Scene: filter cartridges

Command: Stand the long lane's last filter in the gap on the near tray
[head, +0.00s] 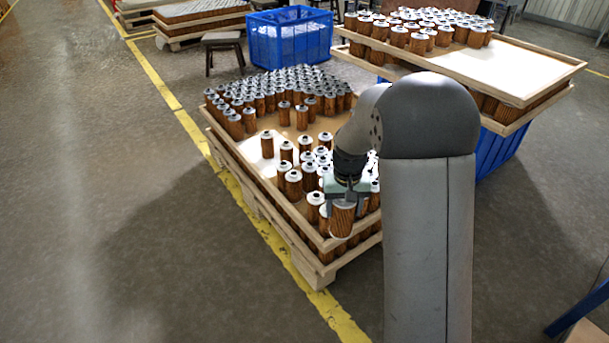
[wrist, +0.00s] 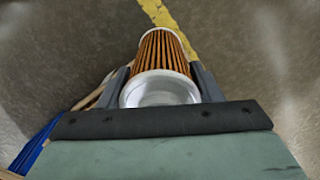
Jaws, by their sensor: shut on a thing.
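My gripper (wrist: 160,90) is shut on a filter (wrist: 161,56), an orange-brown pleated cylinder with pale end caps. In the head view the held filter (head: 342,219) hangs upright at the near corner of the near tray (head: 262,182), seemingly above its rim. The near tray is wooden and holds many standing filters. A dense group (head: 285,88) fills its far part, and a looser group (head: 308,170) stands in its near part. My arm hides the tray's right side, so I cannot make out the gap.
A second wooden tray (head: 500,65) with filters at its far left stands at the upper right over a blue crate (head: 500,150). Another blue crate (head: 290,38) and a stool (head: 222,42) stand behind. Open floor lies left of the yellow line.

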